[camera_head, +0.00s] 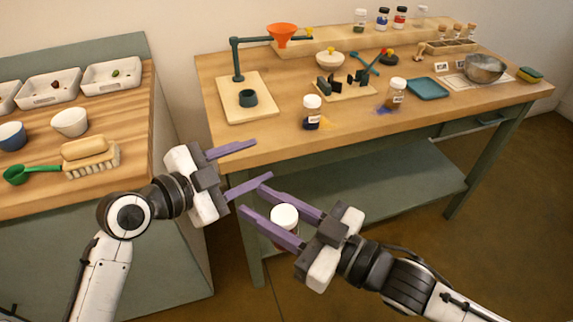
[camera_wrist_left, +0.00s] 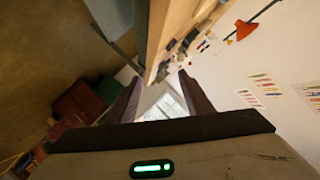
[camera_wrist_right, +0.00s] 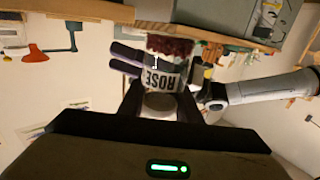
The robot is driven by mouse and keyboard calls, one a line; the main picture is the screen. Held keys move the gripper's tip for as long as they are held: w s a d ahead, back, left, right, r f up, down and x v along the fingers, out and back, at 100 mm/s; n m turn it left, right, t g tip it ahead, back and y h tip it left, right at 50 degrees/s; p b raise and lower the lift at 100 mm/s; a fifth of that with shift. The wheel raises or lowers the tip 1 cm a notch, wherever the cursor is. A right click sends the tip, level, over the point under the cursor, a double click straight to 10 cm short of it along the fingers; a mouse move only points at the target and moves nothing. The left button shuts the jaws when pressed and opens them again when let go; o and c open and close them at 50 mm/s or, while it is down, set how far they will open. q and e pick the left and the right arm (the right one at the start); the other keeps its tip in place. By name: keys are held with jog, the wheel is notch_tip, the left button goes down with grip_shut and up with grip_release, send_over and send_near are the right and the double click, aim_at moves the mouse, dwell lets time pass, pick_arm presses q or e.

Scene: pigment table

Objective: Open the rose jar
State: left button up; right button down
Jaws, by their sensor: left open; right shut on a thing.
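The rose jar, a clear jar with a white lid (camera_head: 285,214), is held between the fingers of my right gripper (camera_head: 253,199), in front of the table and off any surface. In the right wrist view the jar's label reads ROSE (camera_wrist_right: 160,80), upside down in the picture, with dark red contents (camera_wrist_right: 170,46). The pale lid (camera_wrist_right: 160,105) is on the jar, nearest that camera. My left gripper (camera_head: 262,160) is open and empty, just above and left of the jar, apart from it. Its purple fingers also show beside the jar in the right wrist view (camera_wrist_right: 125,58).
The work table (camera_head: 240,150) holds two more white-lidded jars (camera_head: 312,102) (camera_head: 397,84), a teal tray (camera_head: 428,90), a metal bowl (camera_head: 485,68) and a stand with an orange funnel (camera_head: 283,35). A side counter (camera_head: 140,130) with a brush (camera_head: 92,162) is at left.

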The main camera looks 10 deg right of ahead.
pick_arm(q)
jog(key=s+d+r+m+g+y, duration=0.2)
jog(key=s+d+r+m+g, duration=0.8)
jog(key=d+m, duration=0.4)
jog(key=m+t+y, duration=0.2)
jog(key=m+y, duration=0.8)
jog(key=m, duration=0.1)
send_near(286, 215)
jog(key=shift+d, duration=0.2)
jog(key=shift+a+f, duration=0.1)
jog(key=shift+f, duration=0.2)
notch_tip(286, 215, down, 7)
jog(key=shift+f, duration=0.2)
